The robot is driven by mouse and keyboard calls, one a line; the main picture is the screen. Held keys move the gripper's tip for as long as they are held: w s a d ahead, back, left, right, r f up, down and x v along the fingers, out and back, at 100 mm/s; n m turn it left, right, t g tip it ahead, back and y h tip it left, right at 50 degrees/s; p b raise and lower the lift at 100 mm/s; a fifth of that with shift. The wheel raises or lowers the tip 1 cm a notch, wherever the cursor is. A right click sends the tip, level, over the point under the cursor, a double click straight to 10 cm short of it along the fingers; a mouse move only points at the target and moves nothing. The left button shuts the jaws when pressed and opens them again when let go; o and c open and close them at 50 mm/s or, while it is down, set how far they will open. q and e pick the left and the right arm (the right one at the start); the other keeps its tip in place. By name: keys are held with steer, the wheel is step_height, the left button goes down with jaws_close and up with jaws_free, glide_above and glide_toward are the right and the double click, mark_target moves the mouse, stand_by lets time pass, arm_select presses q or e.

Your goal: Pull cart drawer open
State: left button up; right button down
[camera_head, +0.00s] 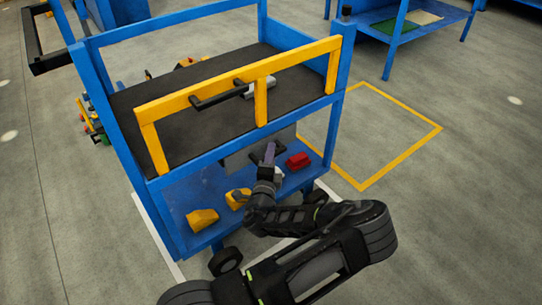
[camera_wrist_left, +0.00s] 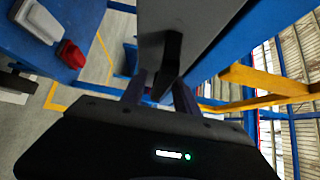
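The cart (camera_head: 243,136) is a blue frame with a dark top deck and a yellow front gate. Below the deck edge hangs a grey drawer front (camera_head: 240,160), partly behind my left gripper (camera_head: 269,153). In the left wrist view the grey drawer front (camera_wrist_left: 200,25) carries a black handle (camera_wrist_left: 172,62). My left gripper (camera_wrist_left: 160,93) is at this handle, its two dark fingers apart on either side of it. I cannot tell whether they touch it. My right gripper is not in view.
The lower shelf holds yellow pieces (camera_head: 202,219) and a red piece (camera_head: 298,161). A black bar (camera_head: 218,96) is fixed on the yellow gate. Another blue table (camera_head: 440,20) stands at the back right. The floor inside the yellow outline (camera_head: 375,140) is clear.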

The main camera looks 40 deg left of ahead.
arm_select(q)
jaws_close()
stand_by(1.3)
